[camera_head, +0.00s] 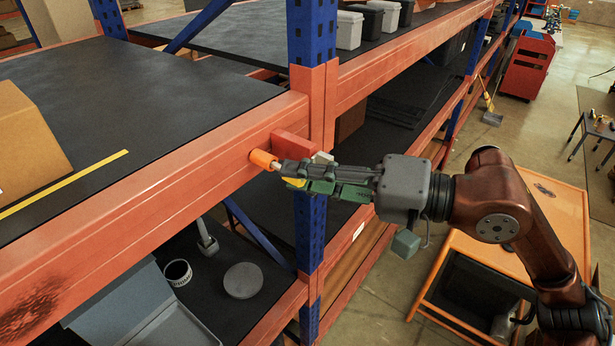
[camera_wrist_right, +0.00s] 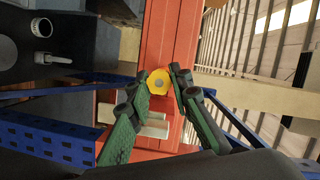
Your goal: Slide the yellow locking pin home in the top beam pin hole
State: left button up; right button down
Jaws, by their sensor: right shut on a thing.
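The yellow locking pin (camera_head: 263,159) looks orange-yellow in the head view. It is a short cylinder standing out from the front face of the orange top beam (camera_head: 215,165), near the blue upright. My right gripper (camera_head: 281,170) comes in from the right with its fingers shut on the pin's outer end. In the right wrist view the pin's yellow end (camera_wrist_right: 158,84), with a grey centre, sits between the green-and-dark fingertips (camera_wrist_right: 164,76) in front of the beam (camera_wrist_right: 165,35). The pin hole is hidden, and I cannot tell how deep the pin sits. My left gripper is not in view.
A blue upright (camera_head: 310,225) with an orange bracket stands close behind my right gripper. A cardboard box (camera_head: 28,140) is on the upper shelf. A grey disc (camera_head: 243,280) and a cup lie on the shelf below. An orange cart (camera_head: 545,200) is at the right.

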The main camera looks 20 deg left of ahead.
jog(key=shift+w+a, duration=0.2)
jog(key=shift+a, duration=0.35)
jog(key=shift+w+a, duration=0.15)
jog(key=shift+a, duration=0.35)
jog(key=c, duration=1.7)
grip_release()
jog(key=shift+o, duration=0.2)
jog(key=d+b, duration=0.2)
jog(key=d, duration=0.6)
jog(key=shift+s+r+b, duration=0.25)
jog(key=shift+r+b, duration=0.15)
jog(key=shift+r, duration=0.05)
